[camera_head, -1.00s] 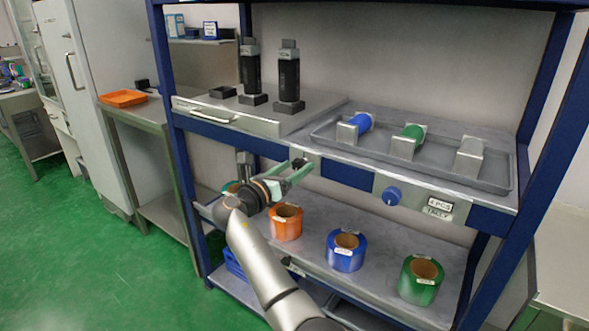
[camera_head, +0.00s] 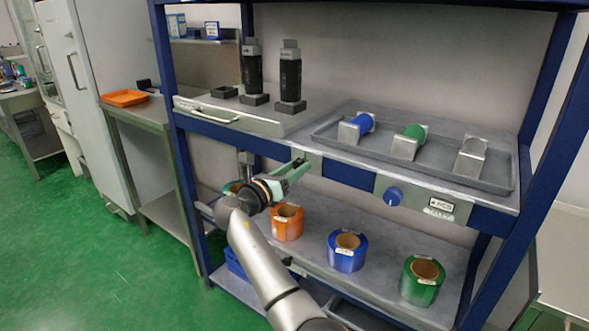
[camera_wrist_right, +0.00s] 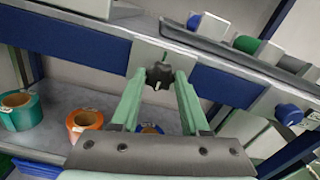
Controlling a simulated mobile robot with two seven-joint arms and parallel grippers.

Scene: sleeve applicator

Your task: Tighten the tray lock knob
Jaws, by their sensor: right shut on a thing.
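A dark lobed knob (camera_wrist_right: 159,75) sits on a pale plate on the front of the blue shelf beam, in the right wrist view. My right gripper (camera_wrist_right: 161,77) has its two green fingers shut on this knob, one on each side. In the head view my right gripper (camera_head: 299,168) is at the beam's front below the upper shelf, and its fingers hide the knob. A blue round knob (camera_head: 393,196) is on the same beam farther right; it also shows in the right wrist view (camera_wrist_right: 289,114). My left gripper is not in view.
A grey tray (camera_head: 335,136) with blue, green and grey-capped pieces lies on the upper shelf. Two black cylinders (camera_head: 290,78) stand at left.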

